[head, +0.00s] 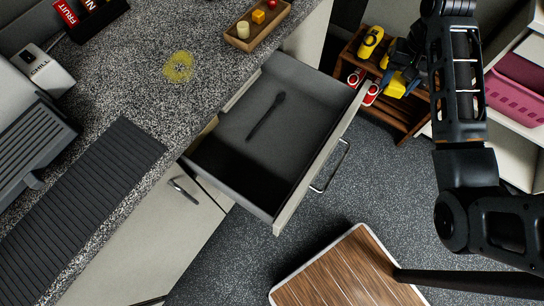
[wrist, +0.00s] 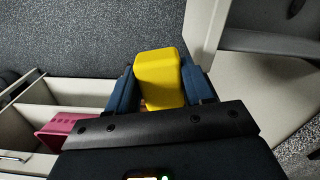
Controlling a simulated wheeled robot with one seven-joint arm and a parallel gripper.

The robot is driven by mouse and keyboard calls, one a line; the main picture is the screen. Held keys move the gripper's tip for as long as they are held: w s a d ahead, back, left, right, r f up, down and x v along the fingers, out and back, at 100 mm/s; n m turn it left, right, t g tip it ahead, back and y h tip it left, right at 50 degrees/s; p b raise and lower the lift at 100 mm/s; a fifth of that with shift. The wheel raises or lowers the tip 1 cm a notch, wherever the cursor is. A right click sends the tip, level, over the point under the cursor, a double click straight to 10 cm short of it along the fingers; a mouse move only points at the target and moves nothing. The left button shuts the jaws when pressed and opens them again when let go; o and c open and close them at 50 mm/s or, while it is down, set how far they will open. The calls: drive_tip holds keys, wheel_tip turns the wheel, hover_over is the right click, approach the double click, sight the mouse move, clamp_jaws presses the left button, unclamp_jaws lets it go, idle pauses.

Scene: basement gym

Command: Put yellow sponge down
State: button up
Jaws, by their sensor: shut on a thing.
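The yellow sponge (wrist: 159,76) is a block between the two blue fingers of my gripper (wrist: 160,84) in the wrist view. The gripper is shut on it, with one finger on each side. In the head view, the sponge (head: 395,86) shows as a yellow patch below my dark gripper (head: 402,64), at the upper right. It is held in the air, in front of a wooden rack and to the right of the open drawer. The fingers and arm hide part of it.
An open grey drawer (head: 225,128) holds a dark spoon (head: 266,115). The speckled counter (head: 140,95) has a yellow stain (head: 178,66) and clear room around it. A wooden rack (head: 402,112) holds shoes. A pink basket (head: 515,92) sits on white shelving. A wooden-topped surface (head: 345,272) stands in front.

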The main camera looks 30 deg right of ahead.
drive_tip(key=s+d+f+m, duration=0.2)
drive_tip(key=s+d+m, duration=0.1)
drive_tip(key=d+m, duration=0.3)
drive_tip(key=shift+s+f, duration=0.15)
drive_tip(key=shift+s, duration=0.2)
drive_tip(key=shift+d, duration=0.1)
drive_tip(key=shift+s+f, duration=0.15)
drive_tip(key=shift+s, duration=0.05)
